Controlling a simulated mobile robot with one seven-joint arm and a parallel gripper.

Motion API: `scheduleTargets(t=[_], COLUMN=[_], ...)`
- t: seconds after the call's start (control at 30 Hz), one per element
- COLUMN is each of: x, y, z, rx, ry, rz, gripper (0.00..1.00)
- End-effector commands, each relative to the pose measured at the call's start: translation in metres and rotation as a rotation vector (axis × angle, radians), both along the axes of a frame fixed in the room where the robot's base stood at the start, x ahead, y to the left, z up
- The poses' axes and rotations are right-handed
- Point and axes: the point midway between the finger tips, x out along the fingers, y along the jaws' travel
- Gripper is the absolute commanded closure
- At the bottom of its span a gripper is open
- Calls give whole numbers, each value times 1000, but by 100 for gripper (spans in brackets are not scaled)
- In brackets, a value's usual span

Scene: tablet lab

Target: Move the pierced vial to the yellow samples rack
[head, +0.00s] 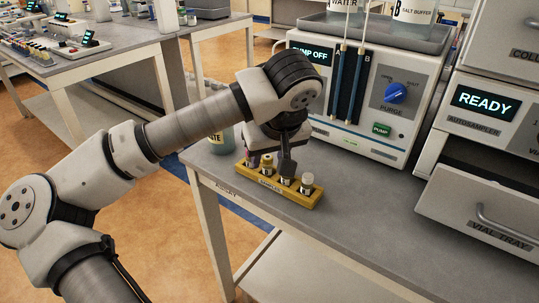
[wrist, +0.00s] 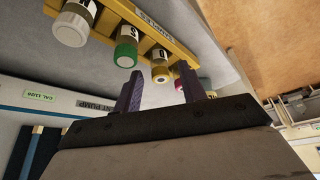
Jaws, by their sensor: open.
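The yellow samples rack (head: 316,199) stands on the grey bench near its front left edge, and its bar (wrist: 150,20) crosses the top of the wrist view. It holds several vials: a white-capped one (wrist: 70,28), a green-capped one (wrist: 126,54), a yellow-capped one (wrist: 160,74) and a pink-capped one (wrist: 178,84). The yellow cap has a darker centre; I cannot be sure which vial is pierced. My gripper (wrist: 162,84) is open, pointing down at the rack. The yellow-capped vial shows between its fingers; contact is unclear. In the head view my gripper hides the green cap.
A waste bottle (head: 221,140) stands behind the rack's left end. The pump unit (head: 375,125) stands behind the rack, and the autosampler (head: 480,110) with its vial tray drawer (head: 480,215) is on the right. The bench right of the rack is clear.

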Motion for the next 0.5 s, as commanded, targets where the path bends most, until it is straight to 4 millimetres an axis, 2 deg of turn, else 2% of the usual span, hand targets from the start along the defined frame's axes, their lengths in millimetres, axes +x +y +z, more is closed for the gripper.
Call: scheduleTargets(t=[0.17,0.5], x=[-9,-36], y=[-3,-14], z=[23,87], rx=[3,2], ry=[-4,-3], rz=[0,0], gripper=[59,59])
